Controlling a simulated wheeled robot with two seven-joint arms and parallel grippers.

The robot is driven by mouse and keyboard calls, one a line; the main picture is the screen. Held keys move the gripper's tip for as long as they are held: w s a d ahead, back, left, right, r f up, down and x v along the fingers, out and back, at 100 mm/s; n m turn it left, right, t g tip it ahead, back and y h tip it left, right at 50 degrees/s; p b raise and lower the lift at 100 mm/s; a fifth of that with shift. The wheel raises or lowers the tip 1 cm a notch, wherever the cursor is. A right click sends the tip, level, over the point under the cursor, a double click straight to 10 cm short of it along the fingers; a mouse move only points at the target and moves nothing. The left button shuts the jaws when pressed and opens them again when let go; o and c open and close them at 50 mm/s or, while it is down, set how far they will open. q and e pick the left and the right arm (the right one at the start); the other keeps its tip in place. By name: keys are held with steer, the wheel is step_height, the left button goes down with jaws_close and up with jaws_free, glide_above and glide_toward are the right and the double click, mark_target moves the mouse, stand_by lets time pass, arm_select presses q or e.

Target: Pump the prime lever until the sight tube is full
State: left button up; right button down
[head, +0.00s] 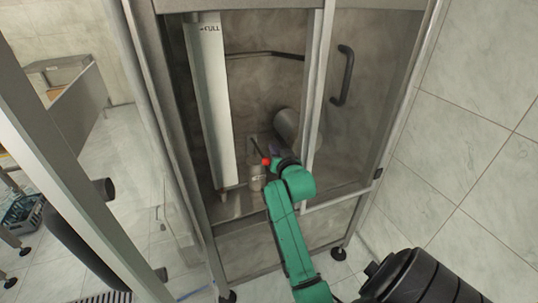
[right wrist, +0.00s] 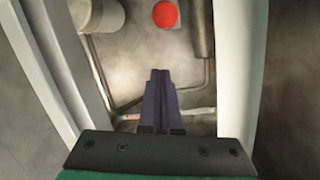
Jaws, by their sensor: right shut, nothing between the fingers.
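The prime lever's red knob (head: 266,161) shows low inside the cabinet in the head view. In the right wrist view the red knob (right wrist: 165,14) is beyond my fingertips, near the top edge, with a gap in the picture. My right gripper (head: 277,157) reaches through the cabinet's opening and is beside the knob. Its dark fingers (right wrist: 160,75) are shut and empty. A tall pale upright strip (head: 213,105) with a "FULL" mark near its top stands left of the lever; I cannot make out a liquid level there. My left gripper is not in view.
A metal cabinet frame (head: 144,75) surrounds the opening. A sliding door with a black handle (head: 343,75) stands at right. A grey cylinder (head: 287,125) is behind the lever, and a small labelled bottle (head: 257,178) stands below the knob. Tiled wall lies right.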

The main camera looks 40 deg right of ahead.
steer(key=w+f, duration=0.1)
steer(key=w+f+p, duration=0.1)
steer(key=w+f, duration=0.1)
steer(key=shift+w+d+f, duration=0.1)
steer(key=shift+d+f, duration=0.15)
steer(key=shift+f, duration=0.1)
steer(key=shift+s+a+f, duration=0.2)
steer(key=shift+f, duration=0.05)
steer(key=shift+f, duration=0.15)
